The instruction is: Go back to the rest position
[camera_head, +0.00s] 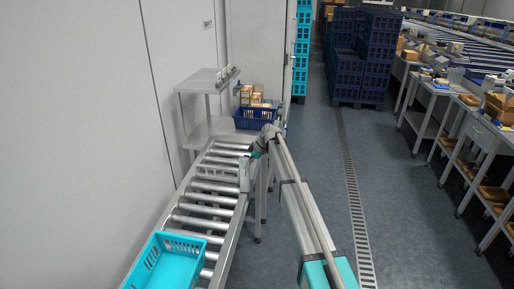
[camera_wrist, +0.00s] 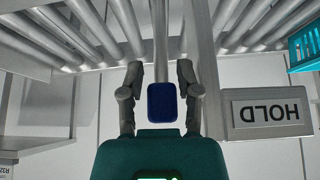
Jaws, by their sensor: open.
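My gripper (camera_head: 246,178) hangs at the right side of the roller conveyor (camera_head: 187,221) in the head view, with my arm reaching forward to it. In the wrist view my gripper (camera_wrist: 160,70) has its two dark fingers apart, with nothing held between their tips. A dark blue block-like part (camera_wrist: 163,104) shows between the finger bases; I cannot tell what it is. The conveyor's rollers (camera_wrist: 95,25) lie beyond the fingertips. How far the fingers are from the rollers is unclear.
A teal crate (camera_head: 170,262) sits on the conveyor's near end. A blue crate (camera_head: 255,117) stands at the far end, near small boxes. A HOLD sign (camera_wrist: 268,111) is right of the fingers in the wrist view. Worktables (camera_head: 462,130) line the right; the floor (camera_head: 410,225) between is clear.

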